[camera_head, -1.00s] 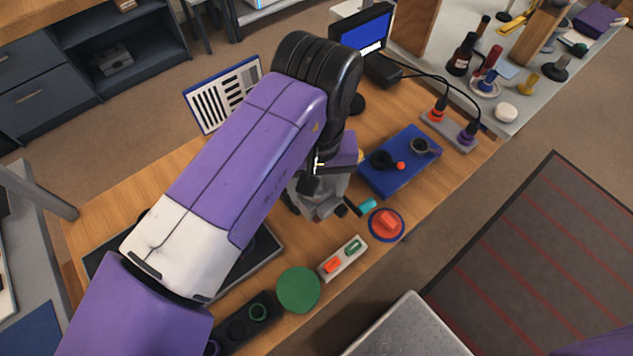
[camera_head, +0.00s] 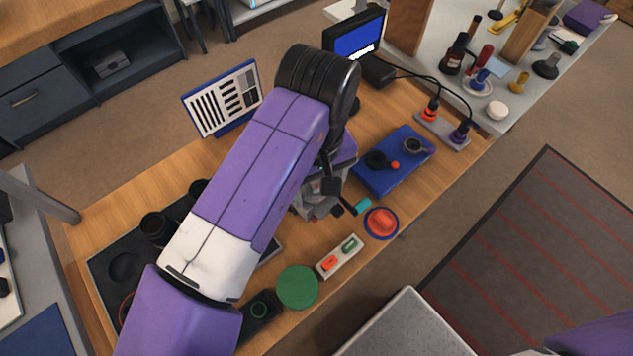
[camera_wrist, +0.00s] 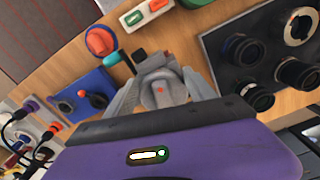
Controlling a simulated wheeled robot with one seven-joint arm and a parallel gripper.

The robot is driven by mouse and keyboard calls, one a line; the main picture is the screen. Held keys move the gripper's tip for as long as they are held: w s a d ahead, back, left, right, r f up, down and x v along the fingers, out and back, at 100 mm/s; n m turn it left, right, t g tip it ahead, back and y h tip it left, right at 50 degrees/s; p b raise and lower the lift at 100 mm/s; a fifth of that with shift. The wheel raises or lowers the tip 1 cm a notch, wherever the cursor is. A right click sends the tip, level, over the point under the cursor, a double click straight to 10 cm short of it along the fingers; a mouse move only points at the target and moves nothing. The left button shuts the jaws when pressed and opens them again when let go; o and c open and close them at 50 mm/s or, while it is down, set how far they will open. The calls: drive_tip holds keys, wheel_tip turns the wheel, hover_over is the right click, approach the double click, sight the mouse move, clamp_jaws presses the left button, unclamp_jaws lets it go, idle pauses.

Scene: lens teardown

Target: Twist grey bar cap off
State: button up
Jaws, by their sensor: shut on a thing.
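My gripper (camera_wrist: 160,98) is shut on a grey piece (camera_wrist: 160,75) with a small red mark, seen between the two grey fingers in the wrist view. It appears to be the grey bar cap. What lies under it is mostly hidden, so I cannot tell whether it is still seated. In the head view my gripper (camera_head: 318,203) is over the wooden bench, largely behind my purple arm, and the cap cannot be made out there. A tool with a teal end (camera_head: 362,207) lies right beside the gripper.
A red piece on a blue round dish (camera_head: 381,224), a box with red and green buttons (camera_head: 339,257) and a green disc (camera_head: 297,288) sit along the front edge. A blue tray (camera_head: 408,170) lies to the right. A dark tray (camera_wrist: 218,52) holds several lens parts.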

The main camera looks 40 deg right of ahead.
drive_tip(key=shift+d+n+p, duration=0.2)
drive_tip(key=shift+n+p, duration=0.2)
drive_tip(key=shift+n, duration=0.4)
drive_tip(key=shift+d+n+p, duration=0.1)
drive_tip(key=shift+n+p, duration=0.4)
drive_tip(key=shift+n, duration=0.1)
drive_tip(key=shift+r+p, duration=1)
drive_tip(key=shift+r, duration=0.1)
drive_tip(key=shift+r+p, duration=2.3)
drive_tip(key=shift+r, duration=0.15)
drive_tip(key=shift+s, duration=0.1)
